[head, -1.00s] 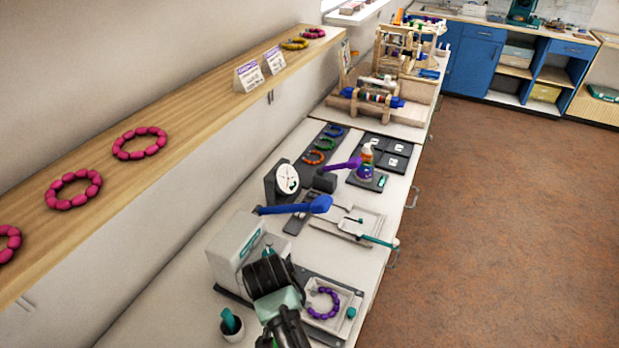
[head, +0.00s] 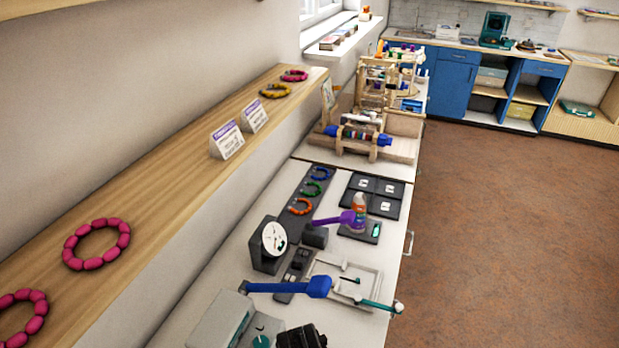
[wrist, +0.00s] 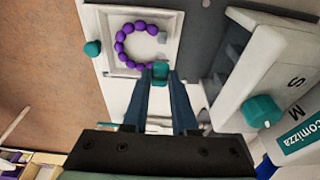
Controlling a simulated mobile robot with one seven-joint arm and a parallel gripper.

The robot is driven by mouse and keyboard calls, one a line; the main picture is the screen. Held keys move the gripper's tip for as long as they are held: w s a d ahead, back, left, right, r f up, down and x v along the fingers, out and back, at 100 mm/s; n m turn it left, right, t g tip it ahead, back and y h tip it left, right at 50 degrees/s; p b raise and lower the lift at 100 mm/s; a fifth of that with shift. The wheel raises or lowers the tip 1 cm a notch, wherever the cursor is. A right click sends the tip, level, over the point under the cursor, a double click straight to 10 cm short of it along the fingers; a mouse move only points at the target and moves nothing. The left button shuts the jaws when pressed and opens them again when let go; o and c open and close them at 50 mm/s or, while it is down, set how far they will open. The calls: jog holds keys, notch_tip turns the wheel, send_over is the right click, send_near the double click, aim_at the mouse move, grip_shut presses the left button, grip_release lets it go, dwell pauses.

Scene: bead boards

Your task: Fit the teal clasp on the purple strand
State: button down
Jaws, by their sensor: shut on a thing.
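The purple strand (wrist: 122,44) lies as an open ring of beads in a white tray (wrist: 104,30) in the wrist view. Its gap faces right, where a small grey piece (wrist: 162,37) shows. My gripper (wrist: 161,86) is shut on the teal clasp (wrist: 160,70), holding it by the tray's near edge in that picture. The clasp appears close to the strand's lower end; I cannot tell whether they touch. In the head view only a dark part of my arm shows at the bottom edge, and the strand is out of frame.
A white dispenser (wrist: 235,70) with a teal knob (wrist: 262,111) stands right of the tray. A teal piece (wrist: 92,48) sits left of the tray. In the head view, a blue lever (head: 300,287), a dial (head: 273,239) and another tray (head: 325,270) stand beyond.

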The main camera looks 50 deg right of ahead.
jog(key=shift+f+b, duration=2.05)
jog(key=shift+f, duration=0.55)
jog(key=shift+c, duration=1.5)
grip_release()
jog(key=shift+r, duration=0.1)
jog(key=shift+r+p, duration=3.45)
jog(key=shift+p, duration=0.25)
